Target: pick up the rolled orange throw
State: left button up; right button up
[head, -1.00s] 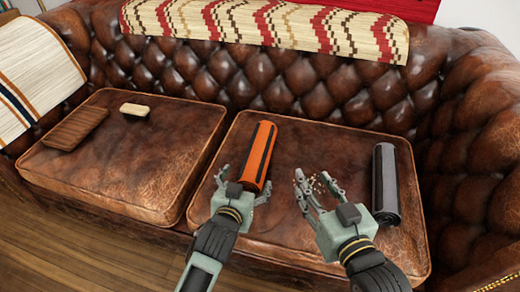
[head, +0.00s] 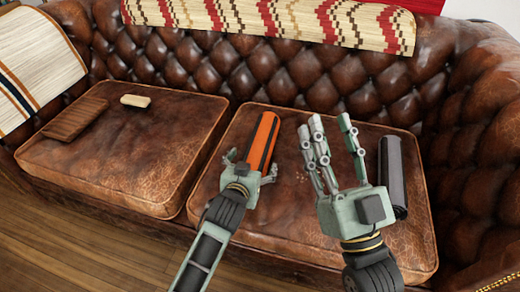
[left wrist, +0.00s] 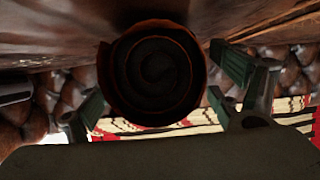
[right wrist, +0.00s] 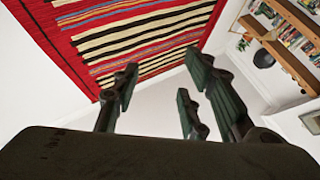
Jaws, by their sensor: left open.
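The rolled orange throw (head: 262,140), orange with dark stripes, lies lengthwise on the right seat cushion. My left gripper (head: 248,168) is open at its near end, with fingers on either side. In the left wrist view the throw's dark spiral end (left wrist: 154,70) sits between the open fingers, with gaps visible on both sides. The near end is partly hidden by the gripper in the head view. My right gripper (head: 334,140) is open and empty, raised with fingers pointing up, to the right of the throw. It also shows in the right wrist view (right wrist: 165,90), with nothing between its fingers.
A grey rolled throw (head: 396,170) lies on the same cushion, behind and right of my right gripper. A brown folded item (head: 76,118) and a cream block (head: 135,101) lie on the left cushion (head: 140,165). The tufted backrest (head: 250,65) rises behind.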

pick_arm(q)
jog(key=shift+w+d+f, duration=0.2)
jog(key=shift+w+f, duration=0.05)
jog(key=shift+w, duration=0.35)
pick_arm(e)
jog(key=shift+s+d+r+t, duration=0.1)
jog(key=shift+s+r+t, duration=0.9)
jog(key=shift+r, duration=0.25)
pick_arm(q)
jog(key=c, duration=1.4)
jog(key=shift+c, duration=0.2)
jog(key=shift+r, duration=0.1)
